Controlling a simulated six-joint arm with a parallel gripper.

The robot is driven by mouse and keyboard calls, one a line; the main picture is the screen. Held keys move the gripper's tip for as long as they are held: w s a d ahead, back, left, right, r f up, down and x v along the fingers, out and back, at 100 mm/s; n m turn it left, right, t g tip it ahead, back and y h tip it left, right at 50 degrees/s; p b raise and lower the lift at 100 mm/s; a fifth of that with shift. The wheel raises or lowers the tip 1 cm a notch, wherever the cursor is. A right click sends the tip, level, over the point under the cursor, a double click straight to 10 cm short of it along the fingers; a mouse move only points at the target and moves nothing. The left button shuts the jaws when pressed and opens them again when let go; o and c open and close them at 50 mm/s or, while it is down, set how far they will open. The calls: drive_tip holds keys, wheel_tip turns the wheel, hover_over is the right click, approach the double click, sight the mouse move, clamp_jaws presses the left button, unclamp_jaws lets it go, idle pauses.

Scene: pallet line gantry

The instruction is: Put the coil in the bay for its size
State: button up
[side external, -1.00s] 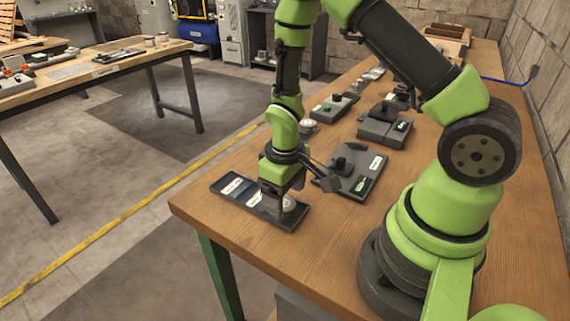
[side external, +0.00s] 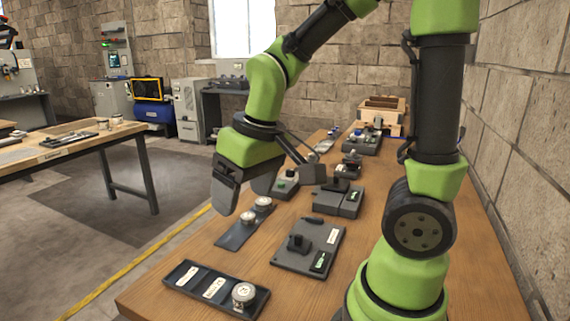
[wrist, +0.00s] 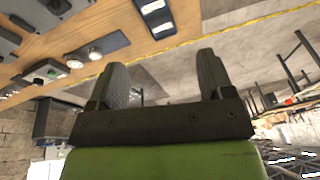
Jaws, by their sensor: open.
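A long dark tray (side external: 196,289) lies at the front edge of the wooden bench, with two white labels in its left and middle parts. A silver round coil (side external: 243,294) sits upright in its right-hand part. Part of this tray shows at the top of the wrist view (wrist: 147,14), without the coil. A second dark tray (side external: 230,238) behind holds two more round silver pieces (side external: 263,203) at its far end; they show in the wrist view too (wrist: 95,53). My gripper (side external: 243,203) is open and empty, raised above the bench's left side; its fingers are apart in the wrist view (wrist: 162,60).
A grey plate with a black knob (side external: 298,243) lies right of the trays. Several grey fixtures (side external: 339,197) stand farther back, with a wooden box (side external: 383,113) at the far end. The bench's left edge borders open floor; a stone wall rises on the right.

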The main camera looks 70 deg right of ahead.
drive_tip(key=s+a+r+m+t+y, duration=0.1)
drive_tip(key=s+a+r+m+t, duration=0.1)
drive_tip(key=s+r+t, duration=0.2)
drive_tip(key=s+r, duration=0.3)
drive_tip(key=s, duration=0.1)
drive_tip(key=shift+s+a+r, duration=0.25)
drive_tip(key=shift+s+a, duration=0.05)
idle(0.7)
